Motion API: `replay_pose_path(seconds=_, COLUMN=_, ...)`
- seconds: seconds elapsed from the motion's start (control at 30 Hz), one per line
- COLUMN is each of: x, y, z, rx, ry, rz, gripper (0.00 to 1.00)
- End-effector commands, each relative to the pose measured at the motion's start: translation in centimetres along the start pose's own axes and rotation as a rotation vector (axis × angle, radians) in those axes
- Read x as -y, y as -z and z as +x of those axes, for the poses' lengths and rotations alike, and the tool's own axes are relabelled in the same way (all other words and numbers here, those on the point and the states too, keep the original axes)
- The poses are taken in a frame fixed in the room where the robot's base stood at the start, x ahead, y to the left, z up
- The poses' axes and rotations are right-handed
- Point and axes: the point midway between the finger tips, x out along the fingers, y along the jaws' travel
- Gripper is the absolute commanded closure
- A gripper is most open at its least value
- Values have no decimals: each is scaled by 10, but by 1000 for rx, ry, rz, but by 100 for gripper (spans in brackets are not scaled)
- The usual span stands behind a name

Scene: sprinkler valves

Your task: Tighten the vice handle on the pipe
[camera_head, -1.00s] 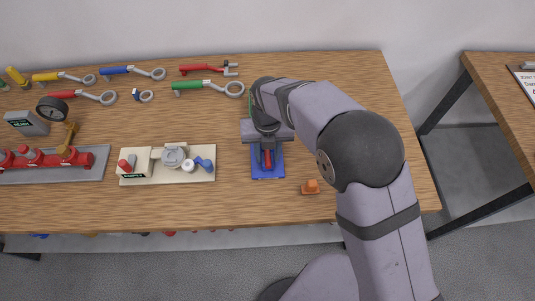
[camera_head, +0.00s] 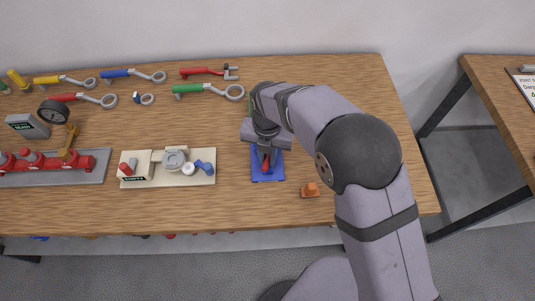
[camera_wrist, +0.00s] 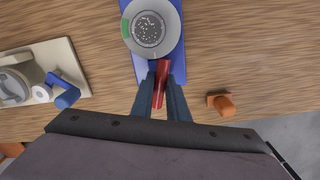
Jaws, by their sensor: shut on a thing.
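The vice has a blue base (camera_head: 268,176), which also shows in the wrist view (camera_wrist: 178,62). Its red handle (camera_wrist: 162,84) points toward my gripper, and a little red shows in the head view (camera_head: 266,164). My gripper (camera_wrist: 160,80) has dark fingers on both sides of the handle and is shut on it; it also shows over the vice in the head view (camera_head: 266,155). A round grey piece with a speckled centre (camera_wrist: 150,30), apparently the pipe's end, stands above the base, with a green patch on its left. My arm hides most of the vice and pipe in the head view.
An orange part (camera_head: 311,190) lies right of the vice. A beige board (camera_head: 140,170) with fittings is on the left. Wrenches, including a green one (camera_head: 205,89), lie behind. A red manifold (camera_head: 45,160) is far left. The table's right side is clear.

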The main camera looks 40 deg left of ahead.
Motion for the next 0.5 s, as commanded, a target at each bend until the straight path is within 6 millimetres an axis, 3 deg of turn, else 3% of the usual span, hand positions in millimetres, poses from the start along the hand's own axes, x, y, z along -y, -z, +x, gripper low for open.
replay_pose_path(seconds=0.33, x=0, y=0, z=0, rx=0, ry=0, rz=26, gripper=100)
replay_pose_path(seconds=0.5, x=0, y=0, z=-1, rx=0, ry=0, rz=153, gripper=100)
